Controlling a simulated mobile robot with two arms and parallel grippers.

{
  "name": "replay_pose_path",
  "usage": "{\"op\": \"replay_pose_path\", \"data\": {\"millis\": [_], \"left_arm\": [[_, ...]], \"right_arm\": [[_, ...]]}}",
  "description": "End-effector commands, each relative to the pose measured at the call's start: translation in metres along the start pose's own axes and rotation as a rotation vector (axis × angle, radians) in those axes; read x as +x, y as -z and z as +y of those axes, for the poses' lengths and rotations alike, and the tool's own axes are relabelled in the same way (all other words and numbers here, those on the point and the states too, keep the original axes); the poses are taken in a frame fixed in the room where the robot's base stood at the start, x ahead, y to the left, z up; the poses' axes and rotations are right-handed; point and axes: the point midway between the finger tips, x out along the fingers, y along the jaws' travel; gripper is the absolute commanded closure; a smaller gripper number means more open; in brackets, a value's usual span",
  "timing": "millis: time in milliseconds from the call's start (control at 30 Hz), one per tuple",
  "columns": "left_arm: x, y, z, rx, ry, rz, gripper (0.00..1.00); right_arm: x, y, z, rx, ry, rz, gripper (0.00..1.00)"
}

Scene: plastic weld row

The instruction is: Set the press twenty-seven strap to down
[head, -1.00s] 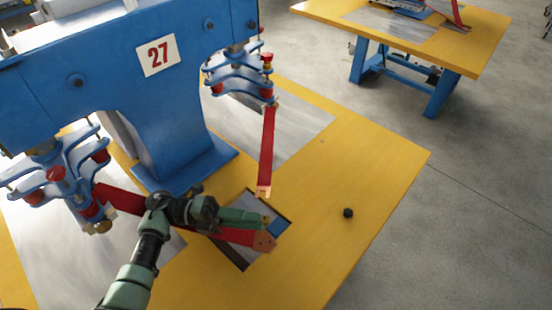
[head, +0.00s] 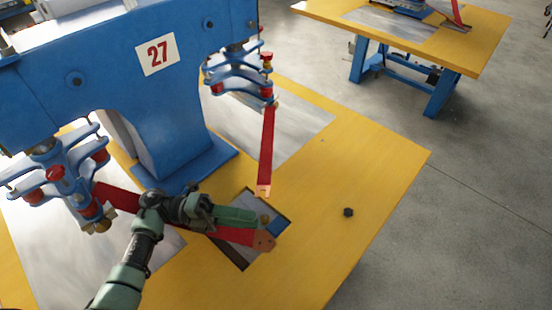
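The blue press (head: 165,125) carries a white plate with a red 27 (head: 157,54). One red strap (head: 266,150) hangs from its right clamp head, its tan end just above the table. Another red strap (head: 234,235) runs from the left clamp head, low behind my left arm, to a tan end (head: 264,241) over a dark-edged recess in the table. My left gripper (head: 252,217), with green fingers, lies over the recess, just above this low strap in the picture. Its finger gap is not clear, and I cannot tell whether it touches the strap. My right gripper is out of view.
The yellow table (head: 370,170) has grey metal plates (head: 300,135) and a small dark knob (head: 348,212) at the right. A blue block (head: 278,227) shows in the recess. A second yellow table (head: 460,45) stands behind, with open grey floor between.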

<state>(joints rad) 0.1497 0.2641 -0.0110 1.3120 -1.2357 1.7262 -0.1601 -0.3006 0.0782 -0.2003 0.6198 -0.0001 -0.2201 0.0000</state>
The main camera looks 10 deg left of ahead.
Motion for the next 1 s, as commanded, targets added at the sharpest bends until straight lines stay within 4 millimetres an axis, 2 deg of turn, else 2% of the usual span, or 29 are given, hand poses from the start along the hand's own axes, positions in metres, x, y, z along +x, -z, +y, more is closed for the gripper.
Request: {"op": "replay_pose_path", "data": {"millis": [600, 800, 1000], "left_arm": [[0.012, -0.009, -0.143, 0.004, -0.003, 0.004, 0.75], [0.015, -0.011, -0.174, 0.002, -0.002, 0.002, 0.75], [0.016, -0.012, -0.186, -0.001, 0.0, 0.002, 0.75]], "right_arm": [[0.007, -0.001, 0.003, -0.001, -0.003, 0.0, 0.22], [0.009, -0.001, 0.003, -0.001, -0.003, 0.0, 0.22], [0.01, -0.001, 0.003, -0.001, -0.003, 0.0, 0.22]]}}
